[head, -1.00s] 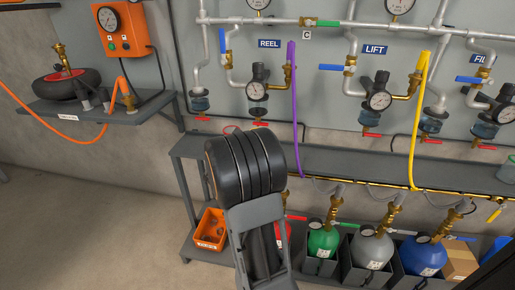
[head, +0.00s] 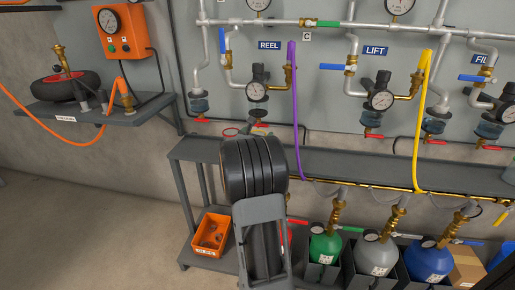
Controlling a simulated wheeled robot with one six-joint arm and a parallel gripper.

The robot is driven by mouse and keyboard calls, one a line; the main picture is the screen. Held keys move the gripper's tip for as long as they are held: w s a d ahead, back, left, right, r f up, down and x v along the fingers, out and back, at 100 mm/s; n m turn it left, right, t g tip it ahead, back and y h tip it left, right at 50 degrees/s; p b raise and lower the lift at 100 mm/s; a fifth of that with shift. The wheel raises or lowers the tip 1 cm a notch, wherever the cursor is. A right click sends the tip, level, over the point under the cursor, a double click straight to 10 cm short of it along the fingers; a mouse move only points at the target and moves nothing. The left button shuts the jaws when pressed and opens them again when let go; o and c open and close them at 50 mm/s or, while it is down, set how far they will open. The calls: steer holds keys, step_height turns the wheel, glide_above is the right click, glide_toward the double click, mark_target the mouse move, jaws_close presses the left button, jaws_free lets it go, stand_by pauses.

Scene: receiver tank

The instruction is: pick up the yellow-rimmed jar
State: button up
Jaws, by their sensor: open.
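I cannot make out a yellow-rimmed jar in the head view. My dark arm (head: 253,168) stands in front of the grey bench (head: 350,168) and hides part of its left half. My gripper does not show; its jaws are hidden or out of the picture. A small greenish thing and a red ring (head: 230,131) show at the bench's back, just behind the top of my arm; I cannot tell what they are.
Purple (head: 294,110) and yellow (head: 421,120) hoses hang over the bench front. Green (head: 324,246), grey (head: 375,255) and blue (head: 428,261) cylinders stand below, with an orange bin (head: 211,236) at left. The bench top right of my arm looks mostly clear.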

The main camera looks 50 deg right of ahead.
steer(key=shift+c, duration=0.4)
steer(key=c, duration=1.4)
